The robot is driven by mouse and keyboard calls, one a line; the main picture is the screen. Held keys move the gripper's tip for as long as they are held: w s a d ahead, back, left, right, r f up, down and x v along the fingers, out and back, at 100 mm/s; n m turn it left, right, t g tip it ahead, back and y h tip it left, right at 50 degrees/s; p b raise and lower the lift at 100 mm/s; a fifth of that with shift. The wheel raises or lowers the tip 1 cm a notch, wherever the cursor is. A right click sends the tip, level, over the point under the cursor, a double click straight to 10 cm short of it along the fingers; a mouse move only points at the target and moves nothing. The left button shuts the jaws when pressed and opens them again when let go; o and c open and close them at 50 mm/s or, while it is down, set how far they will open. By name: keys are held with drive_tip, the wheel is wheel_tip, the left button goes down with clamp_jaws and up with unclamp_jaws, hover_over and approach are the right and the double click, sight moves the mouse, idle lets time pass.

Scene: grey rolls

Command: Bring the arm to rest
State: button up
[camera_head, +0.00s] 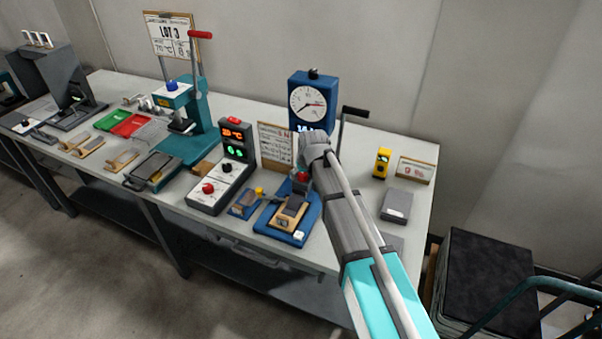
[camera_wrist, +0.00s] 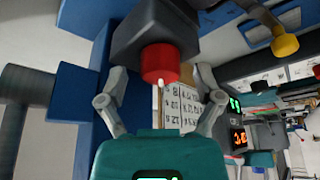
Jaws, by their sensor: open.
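My arm reaches from the lower right over the bench to a blue tester with a round dial (camera_head: 309,103). My gripper is at the arm's far end, in front of the tester and mostly hidden by my arm in the head view. In the wrist view my gripper (camera_wrist: 160,95) has its two grey fingers spread apart and nothing is gripped between them. A red cylinder (camera_wrist: 159,64) under a dark block (camera_wrist: 153,32) appears just beyond and between the fingertips. I cannot tell whether they touch it.
The tester's blue base (camera_head: 292,237) holds a small wood-and-grey piece. A control box (camera_head: 222,180) stands left of it, a teal press (camera_head: 195,130) farther left. A black lever (camera_head: 355,112), yellow device (camera_head: 382,162) and grey block (camera_head: 397,205) are at right. Open space lies above the bench.

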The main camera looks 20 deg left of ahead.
idle(0.4)
drive_tip(key=shift+p+v, duration=0.8)
drive_tip(key=shift+v, duration=0.1)
drive_tip(key=s+d+m, duration=0.2)
drive_tip(key=s+d, duration=0.1)
drive_tip(key=d, duration=0.7)
drive_tip(key=s+d+f+m+g+h, duration=0.1)
drive_tip(key=s+d, duration=0.2)
drive_tip(key=d, duration=0.8)
drive_tip(key=s+d+m+g+h, duration=0.1)
drive_tip(key=s+d+m, duration=0.1)
drive_tip(key=d, duration=0.9)
drive_tip(key=shift+s+d+f+m, duration=0.15)
drive_tip(key=shift+s+f+m, duration=0.15)
drive_tip(key=shift+s, duration=0.25)
drive_tip(key=s+d+m+g, duration=0.1)
drive_tip(key=s+d+m, duration=0.1)
drive_tip(key=s+d, duration=0.5)
drive_tip(key=shift+d+m+h, duration=0.3)
drive_tip(key=shift+d+h, duration=0.1)
drive_tip(key=shift+d, duration=0.85)
drive_tip(key=shift+s, duration=0.15)
drive_tip(key=shift+a, duration=0.1)
